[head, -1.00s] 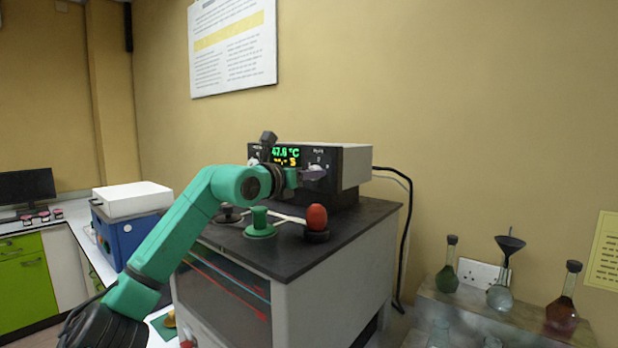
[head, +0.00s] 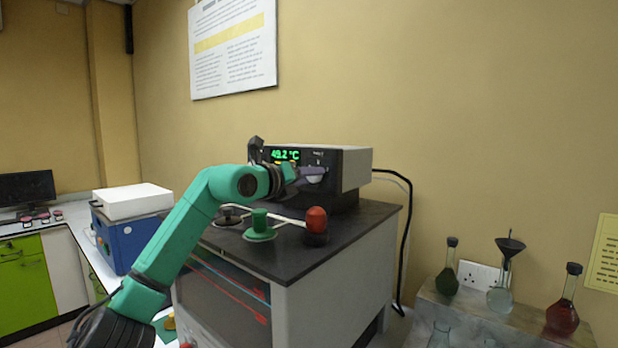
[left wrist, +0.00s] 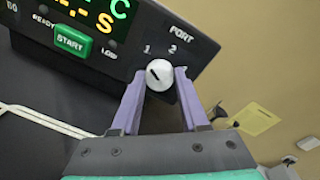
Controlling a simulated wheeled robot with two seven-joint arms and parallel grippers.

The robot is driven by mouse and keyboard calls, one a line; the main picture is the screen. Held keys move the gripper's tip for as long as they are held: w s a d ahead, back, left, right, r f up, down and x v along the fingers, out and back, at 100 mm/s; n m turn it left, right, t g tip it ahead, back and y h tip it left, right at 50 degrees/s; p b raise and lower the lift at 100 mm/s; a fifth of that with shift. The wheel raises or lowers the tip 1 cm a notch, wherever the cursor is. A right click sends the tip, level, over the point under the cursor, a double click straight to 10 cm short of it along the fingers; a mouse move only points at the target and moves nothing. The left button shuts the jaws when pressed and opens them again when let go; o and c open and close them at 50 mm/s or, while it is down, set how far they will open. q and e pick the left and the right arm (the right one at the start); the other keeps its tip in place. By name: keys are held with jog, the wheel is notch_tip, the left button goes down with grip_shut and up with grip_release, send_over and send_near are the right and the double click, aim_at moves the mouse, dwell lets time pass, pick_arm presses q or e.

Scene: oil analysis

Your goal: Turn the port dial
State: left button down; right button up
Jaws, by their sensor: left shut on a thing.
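The port dial is a white round knob (left wrist: 160,75) with a dark pointer mark, under the label PORT with positions 1 and 2, in the left wrist view. Its pointer leans up and left, towards the 1. It sits on the dark front panel of a box-shaped instrument (head: 357,167). My left gripper (left wrist: 159,82) has its two purple fingers on either side of the dial and is shut on it. In the head view my left gripper (head: 318,174) reaches the right part of the panel and partly covers it. My right gripper is in neither view.
A green START button (left wrist: 73,41) and a lit display (head: 285,155) are left of the dial. A green knob (head: 260,220) and a red knob (head: 316,219) stand on the dark cabinet top (head: 300,262) in front. Flasks stand on a shelf at right.

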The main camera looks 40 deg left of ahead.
pick_arm(q)
jog(key=shift+r, duration=0.15)
jog(key=shift+c, duration=2.1)
grip_release()
jog(key=s+b, duration=0.8)
jog(key=s, duration=0.6)
jog(key=shift+s+d+r, duration=0.25)
jog(key=shift+d+r, duration=0.15)
jog(key=shift+r, duration=0.05)
